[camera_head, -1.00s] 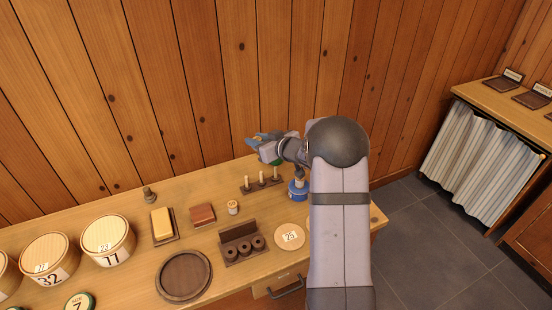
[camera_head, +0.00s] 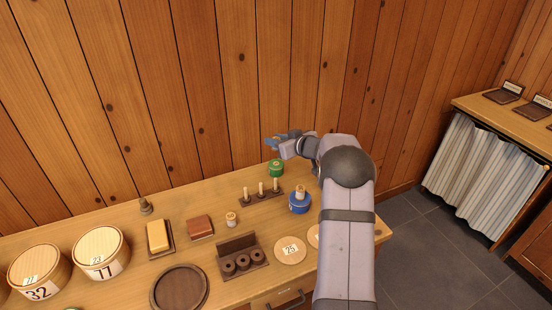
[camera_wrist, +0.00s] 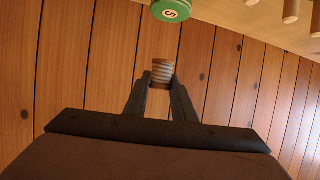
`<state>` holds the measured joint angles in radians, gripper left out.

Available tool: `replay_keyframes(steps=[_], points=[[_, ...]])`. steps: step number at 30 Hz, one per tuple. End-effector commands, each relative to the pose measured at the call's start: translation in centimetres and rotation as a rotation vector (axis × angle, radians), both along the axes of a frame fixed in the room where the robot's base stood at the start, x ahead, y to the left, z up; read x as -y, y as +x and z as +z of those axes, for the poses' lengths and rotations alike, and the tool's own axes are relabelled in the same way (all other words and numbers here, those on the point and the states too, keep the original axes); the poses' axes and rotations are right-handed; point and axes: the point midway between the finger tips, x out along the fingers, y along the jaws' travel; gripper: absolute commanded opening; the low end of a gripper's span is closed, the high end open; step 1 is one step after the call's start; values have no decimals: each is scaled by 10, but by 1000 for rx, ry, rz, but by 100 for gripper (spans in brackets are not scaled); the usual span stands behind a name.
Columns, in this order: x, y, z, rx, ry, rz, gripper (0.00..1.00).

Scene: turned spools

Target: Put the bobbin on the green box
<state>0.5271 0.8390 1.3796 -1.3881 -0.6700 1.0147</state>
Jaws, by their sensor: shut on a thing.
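My gripper (camera_wrist: 161,80) is shut on a small bobbin (camera_wrist: 162,71) with grey and brown bands, held at the fingertips in the wrist view. The green box (camera_head: 276,169) is a round lidded tin at the back of the bench. It also shows at the top of the wrist view, where the green box (camera_wrist: 171,10) carries a number 5. The bobbin is apart from it.
A small pale spool (camera_head: 231,219) and a dark slotted holder (camera_head: 243,262) are nearer the front.

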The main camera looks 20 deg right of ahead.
Motion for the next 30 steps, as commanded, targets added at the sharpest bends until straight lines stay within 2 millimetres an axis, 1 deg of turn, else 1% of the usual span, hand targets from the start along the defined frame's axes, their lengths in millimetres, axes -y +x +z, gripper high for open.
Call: replay_keyframes(steps=[1,3,6,13,21,24,30], points=[[0,0,-10,-2,2,0,3],[0,0,-18,-1,1,0,3],[0,0,-24,0,1,0,3],[0,0,-30,0,-1,1,3],[-1,0,-59,0,1,1,3],[0,0,-63,1,-1,0,3],[0,0,-63,1,-1,0,3]])
